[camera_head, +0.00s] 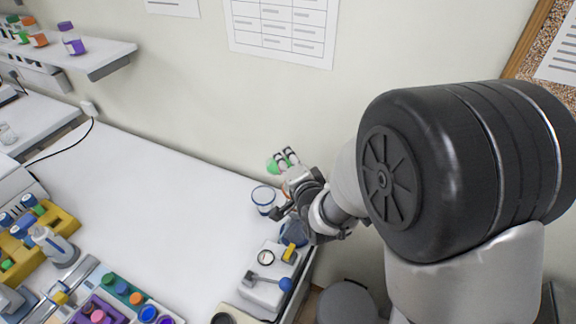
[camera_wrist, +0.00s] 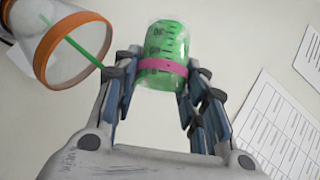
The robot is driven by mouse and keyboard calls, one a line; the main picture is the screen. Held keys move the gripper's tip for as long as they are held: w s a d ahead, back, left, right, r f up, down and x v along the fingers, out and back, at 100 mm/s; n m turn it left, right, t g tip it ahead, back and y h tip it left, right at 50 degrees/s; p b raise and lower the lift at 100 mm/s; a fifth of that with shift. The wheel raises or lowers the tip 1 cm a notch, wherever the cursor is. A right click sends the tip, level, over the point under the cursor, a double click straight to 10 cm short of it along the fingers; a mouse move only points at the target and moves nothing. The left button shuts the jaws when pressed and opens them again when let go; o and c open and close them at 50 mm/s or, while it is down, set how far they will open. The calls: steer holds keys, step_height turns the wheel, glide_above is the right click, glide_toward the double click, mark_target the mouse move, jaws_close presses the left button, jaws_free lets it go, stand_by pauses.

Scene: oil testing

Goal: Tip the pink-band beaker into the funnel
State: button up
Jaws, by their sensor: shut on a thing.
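My gripper (camera_wrist: 162,72) is shut on the pink-band beaker (camera_wrist: 164,67), a clear graduated beaker with green contents, in the wrist view. The fingers sit on both sides of it near the pink band. In the head view my gripper (camera_head: 286,160) is above the right end of the bench by the wall, and the beaker's green (camera_head: 273,167) shows at its left. A clear round vessel with an orange rim (camera_wrist: 45,50) is left of the beaker in the wrist view, with a thin green streak across its mouth. I cannot tell for sure which item is the funnel.
A white device (camera_head: 268,277) with a blue knob is at the bench's front right. Racks with colored caps (camera_head: 124,291) fill the front left. The bench middle (camera_head: 170,205) is clear.

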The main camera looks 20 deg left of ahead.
steer(key=shift+d+f+m+t+y+b, duration=0.15)
steer(key=shift+f+m+t+y+b, duration=0.15)
steer(key=shift+m+y+b, duration=0.45)
steer(key=shift+d+r+t+y+b, duration=0.15)
steer(key=shift+t+y+b, duration=0.15)
steer(key=shift+b, duration=0.7)
steer(key=shift+s+d+r+m+t+y+b, duration=0.15)
steer(key=shift+m+t+y+b, duration=0.25)
steer(key=shift+b, duration=1.5)
steer(key=shift+w+d+f+m+t+y+b, duration=0.15)
steer(key=shift+m+t+y+b, duration=0.35)
steer(key=shift+b, duration=1.4)
steer(key=shift+s+d+r+m+t+y+b, duration=0.25)
steer(key=shift+m+b, duration=0.4)
steer(key=shift+b, duration=1.25)
steer(key=shift+w+f+m+b, duration=0.15)
steer(key=shift+m+b, duration=0.15)
steer(key=shift+b, duration=0.1)
steer(key=shift+d+m+t, duration=0.15)
steer(key=shift+m+t, duration=0.55)
steer(key=shift+t, duration=0.05)
steer(key=shift+d, duration=0.1)
steer(key=shift+r, duration=0.2)
